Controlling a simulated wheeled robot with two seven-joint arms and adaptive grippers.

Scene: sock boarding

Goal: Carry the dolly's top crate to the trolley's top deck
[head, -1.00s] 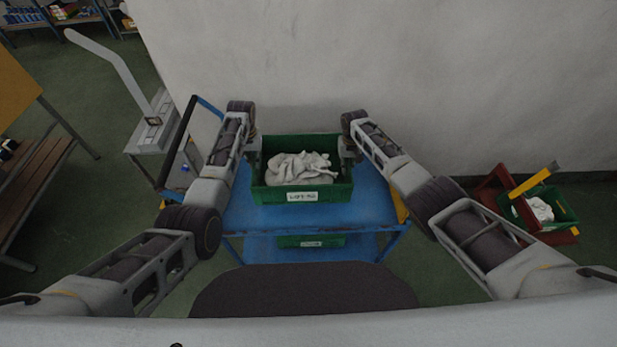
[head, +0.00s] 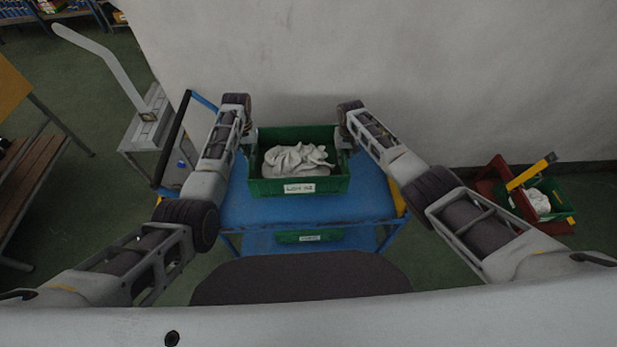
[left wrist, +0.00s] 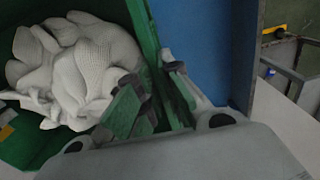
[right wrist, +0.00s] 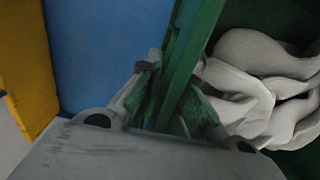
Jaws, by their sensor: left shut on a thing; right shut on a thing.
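A green crate (head: 262,187) with a white label and whitish socks (head: 297,160) inside is over the blue top deck (head: 300,210) of the trolley. It looks level; I cannot tell whether its base touches the deck. My left gripper (head: 250,140) is shut on its left wall, and the left wrist view shows those fingers (left wrist: 150,100) astride the rim. My right gripper (head: 343,138) is shut on its right wall, with its fingers (right wrist: 175,100) astride the rim in the right wrist view. The red dolly (head: 495,183) stands at the right, bearing another green crate (head: 560,205) with whitish contents.
Another green crate (head: 311,236) is on the trolley's lower deck. The trolley's blue and black handle (head: 172,140) rises at its left. A grey wall (head: 400,60) is behind it. A grey stand (head: 145,130) and a wooden bench (head: 35,165) are at the left.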

